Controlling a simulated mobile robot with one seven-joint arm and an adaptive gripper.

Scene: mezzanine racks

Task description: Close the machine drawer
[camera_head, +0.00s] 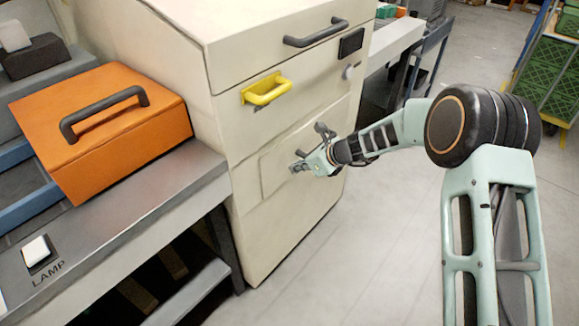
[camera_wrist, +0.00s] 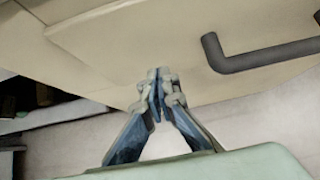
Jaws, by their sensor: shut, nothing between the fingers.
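The cream machine (camera_head: 282,208) stands in the middle of the head view. On its front is a panel like a drawer front (camera_head: 274,173), low down behind my gripper; I cannot tell how far it stands out. My gripper (camera_head: 297,167) is shut and empty, close in front of this panel. In the wrist view the shut fingertips (camera_wrist: 160,78) meet near the panel's lower edge, and a dark bar handle (camera_wrist: 262,56) is to their right. Whether the fingertips touch the panel cannot be told. My wrist hides part of the panel in the head view.
A yellow handle (camera_head: 265,92) and a dark handle (camera_head: 316,33) are higher on the machine. An orange box (camera_head: 115,150) sits on the grey bench (camera_head: 150,215) at left, near a lamp switch (camera_head: 38,252). Green crates (camera_head: 550,72) stand at right. The floor (camera_head: 395,240) in front is clear.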

